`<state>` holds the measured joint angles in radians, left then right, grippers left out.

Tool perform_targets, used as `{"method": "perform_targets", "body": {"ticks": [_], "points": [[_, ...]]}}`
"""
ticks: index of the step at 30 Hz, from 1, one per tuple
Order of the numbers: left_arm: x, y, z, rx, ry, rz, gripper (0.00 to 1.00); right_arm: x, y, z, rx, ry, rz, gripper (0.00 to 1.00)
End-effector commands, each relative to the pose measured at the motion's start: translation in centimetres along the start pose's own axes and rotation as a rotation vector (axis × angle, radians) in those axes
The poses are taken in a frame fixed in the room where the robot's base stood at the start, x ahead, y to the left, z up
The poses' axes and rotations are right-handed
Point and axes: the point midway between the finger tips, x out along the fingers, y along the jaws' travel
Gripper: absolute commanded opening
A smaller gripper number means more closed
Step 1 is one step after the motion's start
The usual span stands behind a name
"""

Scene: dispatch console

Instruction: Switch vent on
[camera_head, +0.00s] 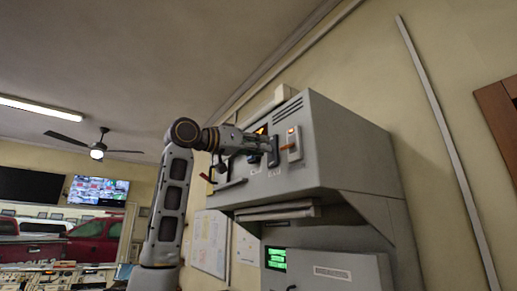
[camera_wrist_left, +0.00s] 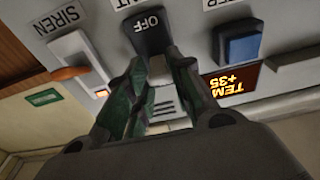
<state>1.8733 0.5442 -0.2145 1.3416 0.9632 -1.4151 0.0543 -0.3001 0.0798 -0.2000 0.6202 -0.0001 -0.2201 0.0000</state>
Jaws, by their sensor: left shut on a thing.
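The vent switch is a dark rocker (camera_wrist_left: 145,32) marked OFF, under a partly cut-off label ending in "NT". It also shows on the console face in the head view (camera_head: 272,153). My left gripper (camera_wrist_left: 155,62) has its fingertips at the rocker's edge and is shut on it; the fingers hide part of that edge. In the head view my left gripper (camera_head: 260,140) reaches the panel from the left. My right gripper is not in view.
The siren switch (camera_wrist_left: 75,62) with an orange handle and a blue button (camera_wrist_left: 240,45) flank the rocker closely. An orange temperature display (camera_wrist_left: 232,80) is near the fingers. A long handle (camera_head: 230,184) sticks out from the console's left part. A green-lit screen (camera_head: 276,258) is below.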

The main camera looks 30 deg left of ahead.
Motion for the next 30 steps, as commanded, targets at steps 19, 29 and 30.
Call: {"method": "perform_targets", "body": {"ticks": [19, 29, 30], "points": [[0.4, 0.0, -1.1, 0.000, -0.212, 0.000, 0.00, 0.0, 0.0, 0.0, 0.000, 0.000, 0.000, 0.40], [0.6, 0.0, -1.4, -0.001, -0.294, 0.000, 0.00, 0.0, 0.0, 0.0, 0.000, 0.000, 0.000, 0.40], [0.6, 0.0, -1.4, -0.001, -0.302, 0.000, 0.00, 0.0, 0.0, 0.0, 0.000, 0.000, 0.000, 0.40]]}}
